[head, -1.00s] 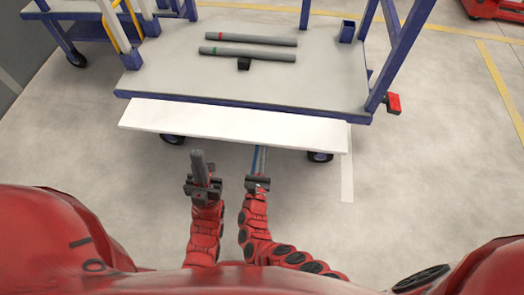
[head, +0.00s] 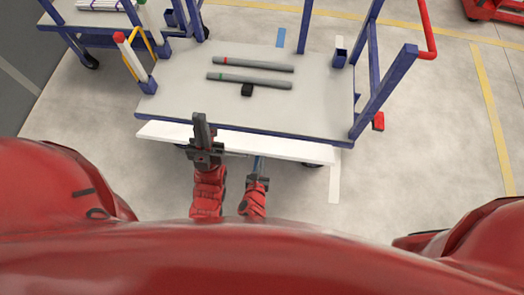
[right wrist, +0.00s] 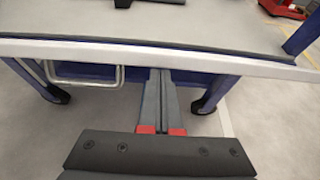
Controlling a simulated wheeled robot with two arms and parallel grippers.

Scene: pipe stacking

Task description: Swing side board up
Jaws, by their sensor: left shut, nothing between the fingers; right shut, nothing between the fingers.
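The white side board (head: 290,149) runs along the near edge of the cart (head: 310,108), slightly below its grey deck. In the right wrist view the side board (right wrist: 230,62) crosses the picture as a thin pale strip. My right gripper (head: 259,163) is shut and empty, reaching toward the board's lower side. In the right wrist view its fingers (right wrist: 160,82) run up to the board, which hides their tips; contact cannot be told. My left gripper (head: 199,122) is shut and empty, its fingers pointing up in front of the board's left part; contact is unclear.
Two grey pipes, one with a red band (head: 255,65) and one with a green band (head: 250,80), lie on the deck by a black block (head: 247,90). Blue posts (head: 385,92) stand at the right. Another cart (head: 95,30) stands at the back left.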

